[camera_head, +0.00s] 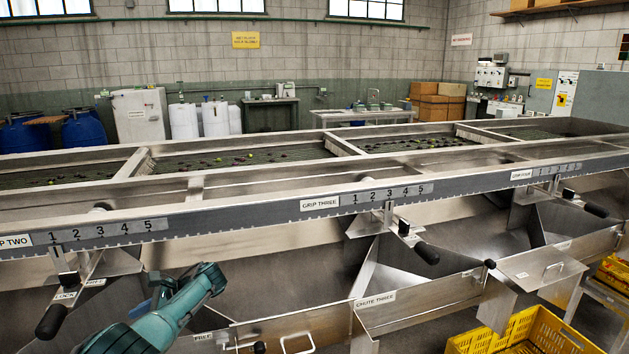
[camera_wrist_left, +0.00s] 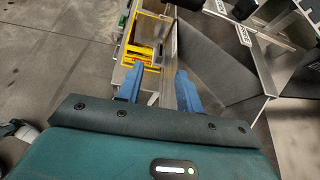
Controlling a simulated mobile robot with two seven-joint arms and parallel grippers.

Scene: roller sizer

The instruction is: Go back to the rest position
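My left arm comes in from the lower left in the head view, in front of the steel sizer and between the grip two and grip three stations. My left gripper shows in the left wrist view (camera_wrist_left: 160,73), its two blue fingers apart. A steel plate edge and a yellow crate show beyond the gap, and I see nothing held. In the head view the fingers are mostly hidden behind the wrist. My right gripper is in neither view.
The steel sizer (camera_head: 259,204) spans the head view. Black-handled levers stick out, one at grip two (camera_head: 52,321) and one at grip three (camera_head: 427,253). The chute three plate (camera_head: 405,304) juts forward. A yellow crate (camera_head: 540,325) stands lower right. Bare floor (camera_wrist_left: 50,60) lies left in the wrist view.

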